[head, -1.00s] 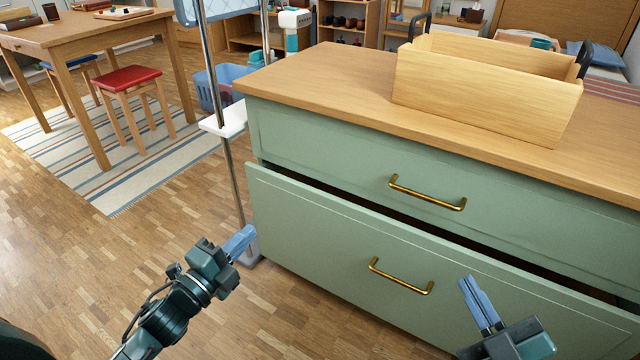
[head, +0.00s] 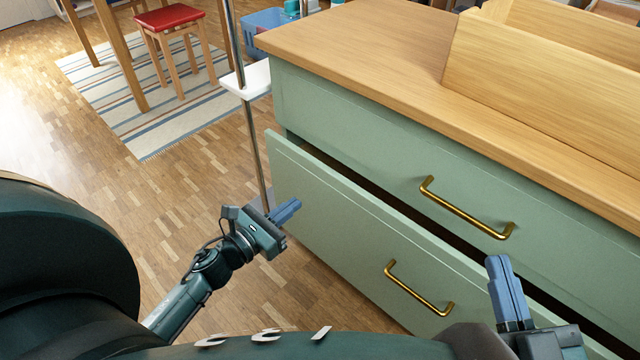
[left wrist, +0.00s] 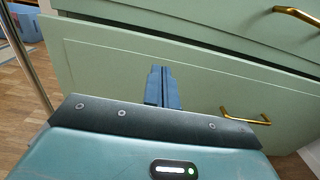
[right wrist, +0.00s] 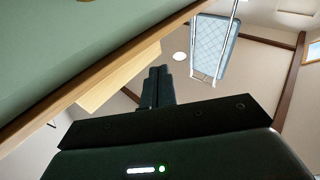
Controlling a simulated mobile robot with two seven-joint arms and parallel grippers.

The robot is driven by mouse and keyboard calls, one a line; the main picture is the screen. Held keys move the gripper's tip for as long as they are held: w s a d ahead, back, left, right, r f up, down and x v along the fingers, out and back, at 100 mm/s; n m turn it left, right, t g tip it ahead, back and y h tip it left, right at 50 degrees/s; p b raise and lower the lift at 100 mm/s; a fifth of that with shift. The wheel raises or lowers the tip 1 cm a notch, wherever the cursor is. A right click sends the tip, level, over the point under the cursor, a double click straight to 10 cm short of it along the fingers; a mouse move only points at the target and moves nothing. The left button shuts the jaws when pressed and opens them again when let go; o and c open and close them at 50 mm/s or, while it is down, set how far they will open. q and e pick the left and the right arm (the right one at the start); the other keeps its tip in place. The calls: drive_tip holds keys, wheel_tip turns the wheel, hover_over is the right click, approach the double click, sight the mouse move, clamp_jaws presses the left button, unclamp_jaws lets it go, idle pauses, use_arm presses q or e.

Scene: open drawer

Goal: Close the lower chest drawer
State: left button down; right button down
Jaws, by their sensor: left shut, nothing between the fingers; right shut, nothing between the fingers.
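The lower drawer (head: 340,230) of the green chest stands partly open, with a dark gap along its top edge. Its brass handle (head: 418,290) is on the front. The left wrist view shows the drawer front (left wrist: 100,70) and handle (left wrist: 245,117) ahead of the fingers. My left gripper (head: 288,209) is shut and empty, close to the left part of the drawer front; contact cannot be told. My right gripper (head: 502,280) is shut and empty, to the right of the lower handle, fingers pointing up. It also shows in the right wrist view (right wrist: 158,85).
The upper drawer (head: 380,150) is shut, with a brass handle (head: 465,210). A wooden box (head: 540,80) stands on the chest top (head: 370,50). A metal pole with a white shelf (head: 246,80) stands at the chest's left corner. Open floor lies left.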

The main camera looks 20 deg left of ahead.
sight(328, 177)
use_arm(q)
drive_tip(key=b+x, duration=0.1)
drive_tip(key=x, duration=0.7)
drive_tip(key=shift+f, duration=0.1)
drive_tip(key=shift+w+d, duration=0.2)
drive_tip(key=shift+w, duration=0.4)
use_arm(e)
drive_tip(key=shift+w+r+n+t+y, duration=0.3)
drive_tip(key=shift+r+t+y, duration=0.1)
drive_tip(key=shift+r, duration=0.15)
use_arm(q)
drive_tip(key=shift+w, duration=0.1)
